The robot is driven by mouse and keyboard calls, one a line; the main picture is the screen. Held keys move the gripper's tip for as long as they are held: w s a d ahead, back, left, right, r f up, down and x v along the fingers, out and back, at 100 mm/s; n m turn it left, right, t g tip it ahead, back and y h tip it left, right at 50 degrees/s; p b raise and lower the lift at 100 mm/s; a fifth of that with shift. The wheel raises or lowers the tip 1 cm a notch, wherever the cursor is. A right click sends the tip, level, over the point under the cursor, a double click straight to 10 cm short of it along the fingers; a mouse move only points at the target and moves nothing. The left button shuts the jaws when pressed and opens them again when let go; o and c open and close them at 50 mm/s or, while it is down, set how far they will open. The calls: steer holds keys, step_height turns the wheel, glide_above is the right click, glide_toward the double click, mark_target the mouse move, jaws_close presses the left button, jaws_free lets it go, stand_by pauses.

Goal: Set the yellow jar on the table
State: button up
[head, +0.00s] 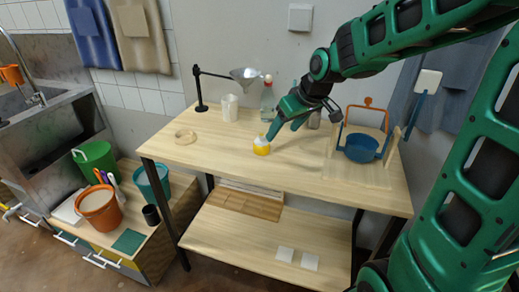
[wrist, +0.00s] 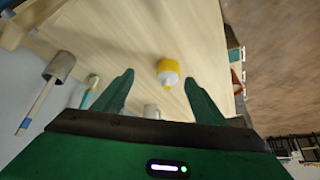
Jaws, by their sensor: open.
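The yellow jar (head: 262,146) with a pale top stands upright on the wooden table (head: 225,158), near the middle of its top. My green gripper (head: 272,134) is close beside the jar, on its right and slightly above in the head view. In the wrist view the jar (wrist: 168,72) shows ahead between the two spread fingers (wrist: 160,88). The gripper is open and holds nothing. I see a gap between the jar and each finger in the wrist view.
A white cup (head: 229,107), a bottle (head: 267,95) and a funnel on a stand (head: 245,74) are behind. A blue pot (head: 361,147) stands right. The front strip of the table is clear. A lower shelf (head: 260,236) holds white tiles.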

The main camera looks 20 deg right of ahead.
mark_target(260, 135)
steer(key=shift+n, duration=0.3)
steer(key=w+a+f, duration=0.1)
steer(key=w, duration=0.1)
steer(key=w+a+f, duration=0.2)
steer(key=shift+w+f, duration=0.1)
steer(key=shift+f, duration=0.1)
steer(key=shift+a+x, duration=0.2)
steer(key=shift+x, duration=1.4)
steer(key=shift+a+x, duration=0.2)
steer(key=shift+x, duration=1.4)
steer(key=shift+w+r, duration=0.1)
steer(key=shift+r, duration=0.05)
steer(key=c, duration=1.4)
steer(key=shift+r, duration=0.15)
step_height(260, 135, up, 4)
steer(key=shift+a+r, duration=0.15)
steer(key=shift+r, duration=0.05)
steer(key=s+a+r, duration=0.2)
steer(key=a, duration=0.1)
steer(key=s+a+r, duration=0.2)
steer(key=a, duration=0.1)
steer(key=s+a+r, duration=0.2)
steer(key=a, duration=0.1)
steer(key=shift+a+r, duration=0.2)
steer(key=shift+a, duration=0.15)
